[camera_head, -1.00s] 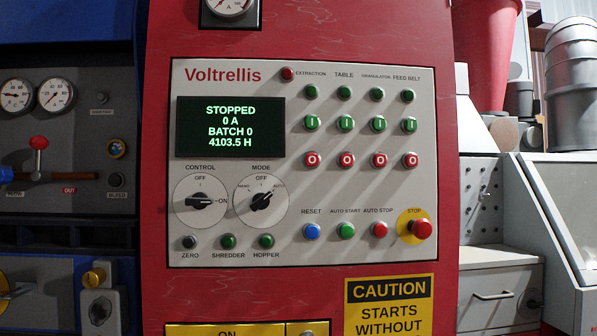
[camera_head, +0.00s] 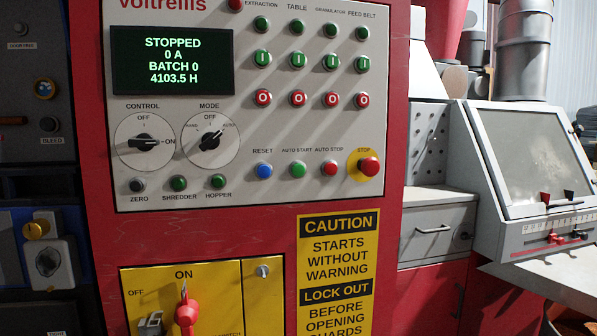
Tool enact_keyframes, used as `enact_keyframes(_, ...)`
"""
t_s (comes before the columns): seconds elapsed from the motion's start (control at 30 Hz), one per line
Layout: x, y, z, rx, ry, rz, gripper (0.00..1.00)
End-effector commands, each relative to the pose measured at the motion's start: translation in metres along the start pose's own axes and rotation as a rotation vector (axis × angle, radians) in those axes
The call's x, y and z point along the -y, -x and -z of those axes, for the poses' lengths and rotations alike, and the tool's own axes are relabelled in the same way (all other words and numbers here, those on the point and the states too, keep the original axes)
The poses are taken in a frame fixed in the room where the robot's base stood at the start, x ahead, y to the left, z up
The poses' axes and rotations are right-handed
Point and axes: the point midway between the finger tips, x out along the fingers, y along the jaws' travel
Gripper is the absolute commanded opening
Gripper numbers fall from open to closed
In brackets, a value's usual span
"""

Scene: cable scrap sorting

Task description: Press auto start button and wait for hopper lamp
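The green auto start button (camera_head: 298,169) is in the bottom row of the control panel (camera_head: 235,190), between the blue reset button (camera_head: 264,171) and the red auto stop button (camera_head: 330,169). The green hopper lamp (camera_head: 218,181) is at the panel's lower left and looks dark green; I cannot tell for sure if it is lit. The display (camera_head: 172,60) reads STOPPED, 0 A, BATCH 0, 4103.5 H. The control knob (camera_head: 144,142) points to ON, and the mode knob (camera_head: 211,140) points toward AUTO. My gripper is not in view.
The red stop mushroom (camera_head: 368,166) sits right of auto stop. Below is a yellow isolator plate with a red handle (camera_head: 186,312) near ON, and a caution sign (camera_head: 337,270). A grey console (camera_head: 510,170) and drawer unit (camera_head: 436,225) stand to the right.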

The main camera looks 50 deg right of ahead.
Motion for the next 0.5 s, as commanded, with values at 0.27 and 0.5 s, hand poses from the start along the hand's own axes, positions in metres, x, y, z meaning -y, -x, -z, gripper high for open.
enact_keyframes(0.27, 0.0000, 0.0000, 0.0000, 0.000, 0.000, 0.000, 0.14)
enact_keyframes(0.5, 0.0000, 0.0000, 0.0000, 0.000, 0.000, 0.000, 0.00)
